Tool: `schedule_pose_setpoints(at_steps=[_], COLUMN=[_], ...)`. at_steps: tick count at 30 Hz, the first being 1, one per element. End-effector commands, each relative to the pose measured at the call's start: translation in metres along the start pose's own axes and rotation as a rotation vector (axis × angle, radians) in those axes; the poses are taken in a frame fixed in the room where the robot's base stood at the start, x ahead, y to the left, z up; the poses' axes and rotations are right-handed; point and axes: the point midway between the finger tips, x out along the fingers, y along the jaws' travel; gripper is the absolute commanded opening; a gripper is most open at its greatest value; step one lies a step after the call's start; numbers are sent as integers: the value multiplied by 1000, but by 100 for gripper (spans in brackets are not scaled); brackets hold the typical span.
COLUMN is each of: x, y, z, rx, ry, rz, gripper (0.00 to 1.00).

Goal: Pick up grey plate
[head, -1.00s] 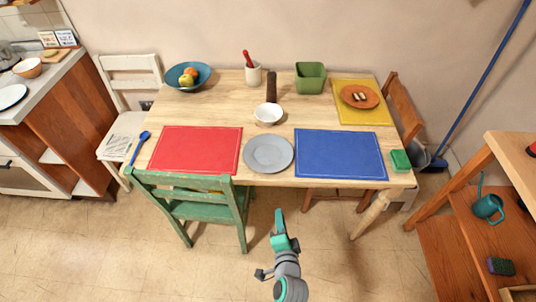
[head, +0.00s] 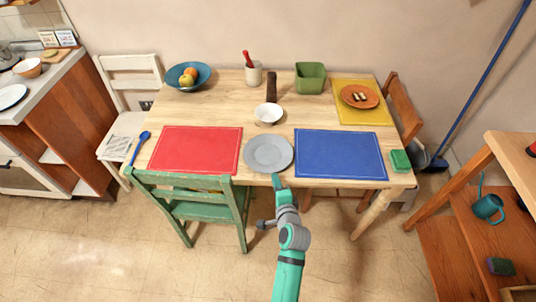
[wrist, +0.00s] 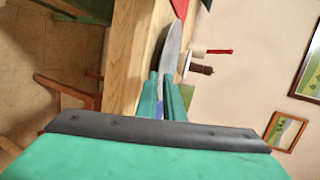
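The grey plate (head: 268,154) lies flat on the wooden table near its front edge, between the red and blue mats. My gripper (head: 277,181) is just in front of the plate's near rim, at the table edge. In the wrist view the plate (wrist: 171,50) shows edge-on, straight ahead of my gripper (wrist: 163,90). The two fingers stand apart, with the near rim lined up with the gap between them. I cannot tell whether the rim is between the fingertips or just beyond them. Nothing appears held.
The red mat (head: 196,150) is left of the plate and the blue mat (head: 340,155) right. A white bowl (head: 268,114) stands behind it, near a dark brown pepper mill (head: 271,88). A green chair (head: 190,190) stands at the table's front left.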

Motion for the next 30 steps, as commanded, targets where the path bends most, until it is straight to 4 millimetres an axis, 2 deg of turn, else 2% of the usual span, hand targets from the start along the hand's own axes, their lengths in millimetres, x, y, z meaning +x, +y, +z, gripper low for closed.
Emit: schedule_pose_setpoints(at_steps=[6,10,18,20,30], x=[31,43,46,46,46], y=[0,0,0,0,0], z=[3,3,3,2,2], rx=[0,0,0,0,0], ry=[-1,0,0,0,0], rz=[1,0,0,0,0], gripper=[8,8,8,0,0])
